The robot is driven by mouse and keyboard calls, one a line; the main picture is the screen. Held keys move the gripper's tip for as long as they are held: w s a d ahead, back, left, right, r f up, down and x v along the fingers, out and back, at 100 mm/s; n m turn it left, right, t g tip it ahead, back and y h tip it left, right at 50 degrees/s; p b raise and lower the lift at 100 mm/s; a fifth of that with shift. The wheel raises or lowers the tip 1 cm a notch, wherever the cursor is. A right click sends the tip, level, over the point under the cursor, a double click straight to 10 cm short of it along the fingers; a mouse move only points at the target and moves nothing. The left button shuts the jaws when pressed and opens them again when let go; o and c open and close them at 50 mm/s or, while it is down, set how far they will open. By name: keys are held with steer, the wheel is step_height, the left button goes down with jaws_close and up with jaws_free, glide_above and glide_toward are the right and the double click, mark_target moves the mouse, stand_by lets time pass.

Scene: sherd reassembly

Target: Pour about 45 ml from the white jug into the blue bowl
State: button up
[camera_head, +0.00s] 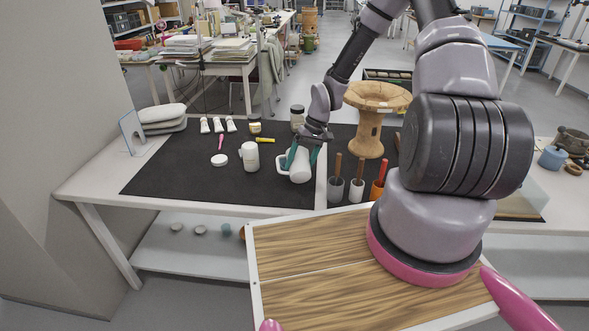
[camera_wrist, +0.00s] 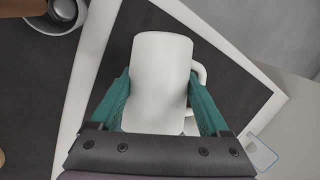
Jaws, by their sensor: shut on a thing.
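My gripper (camera_head: 302,155), with teal fingers, is shut on a white jug (camera_head: 299,169) over the right part of the dark mat (camera_head: 205,178). In the wrist view the jug (camera_wrist: 160,75) lies between both fingers, with its handle (camera_wrist: 199,80) on the right. Its mouth and contents cannot be made out, nor whether its base touches the mat. A second white handled vessel (camera_head: 251,157) stands to the left. I cannot pick out the blue bowl with certainty; a small bluish round thing (camera_head: 226,229) sits on the shelf below the table.
The mat's front left is clear.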

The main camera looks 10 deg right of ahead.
steer(key=shift+w, duration=0.15)
steer(key=shift+s+f+t, duration=0.2)
steer(key=shift+s+t, duration=0.1)
steer(key=shift+s, duration=0.05)
steer(key=shift+f+t, duration=0.25)
steer(key=shift+t, duration=0.15)
steer(key=shift+s+r+n+t, duration=0.15)
steer(key=shift+n+t, duration=0.25)
steer(key=shift+t, duration=0.6)
steer(key=shift+t, duration=1.1)
steer(key=shift+s+a+n+t+b, duration=0.1)
steer(key=shift+s+n+t+b, duration=0.1)
steer(key=shift+n+t+b, duration=0.25)
